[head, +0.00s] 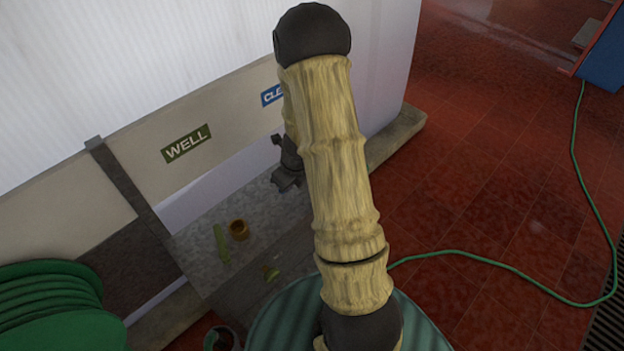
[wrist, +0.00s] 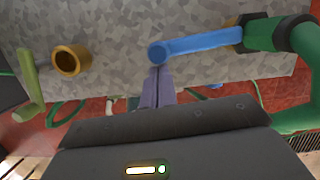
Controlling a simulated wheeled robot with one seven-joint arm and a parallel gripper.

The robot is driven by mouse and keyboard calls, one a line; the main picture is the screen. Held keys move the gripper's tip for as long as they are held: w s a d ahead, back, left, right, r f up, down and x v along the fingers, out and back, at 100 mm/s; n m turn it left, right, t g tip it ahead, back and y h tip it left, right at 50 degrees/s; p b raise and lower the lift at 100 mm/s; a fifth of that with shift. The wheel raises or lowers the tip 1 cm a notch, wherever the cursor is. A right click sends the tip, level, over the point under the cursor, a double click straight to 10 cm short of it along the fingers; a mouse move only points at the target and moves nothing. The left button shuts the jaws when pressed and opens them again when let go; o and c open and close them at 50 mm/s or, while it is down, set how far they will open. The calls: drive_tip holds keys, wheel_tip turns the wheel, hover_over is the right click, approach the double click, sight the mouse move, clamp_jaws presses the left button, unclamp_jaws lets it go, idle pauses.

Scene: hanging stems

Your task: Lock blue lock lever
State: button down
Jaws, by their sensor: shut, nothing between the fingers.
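The blue lock lever (wrist: 200,44) shows in the wrist view. It lies across the grey speckled panel, from a round end on the left to a dark collar on a green pipe (wrist: 290,36) at the right. My gripper (wrist: 158,72) is shut and empty, with its fingertips just below the lever's round end. I cannot tell whether they touch it. In the head view my arm covers the place where the lever is, so the lever is hidden there.
A brass ring-like cup (wrist: 72,60) and a light green handle (wrist: 30,90) are left of the lever. In the head view a "WELL" sign (head: 186,144), a coiled green hose (head: 50,305) and a partly covered blue sign (head: 271,94) show. Red floor (head: 500,190) lies right.

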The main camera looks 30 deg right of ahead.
drive_tip(key=shift+w+a, duration=0.1)
drive_tip(key=shift+w, duration=0.1)
idle(0.5)
drive_tip(key=shift+s, duration=0.2)
drive_tip(key=s+d+r+p, duration=0.1)
drive_tip(key=s+r+p, duration=0.1)
drive_tip(key=s+r, duration=0.3)
drive_tip(key=v, duration=0.4)
drive_tip(key=shift+r, duration=0.4)
drive_tip(key=shift+d, duration=0.15)
drive_tip(key=shift+w, duration=0.1)
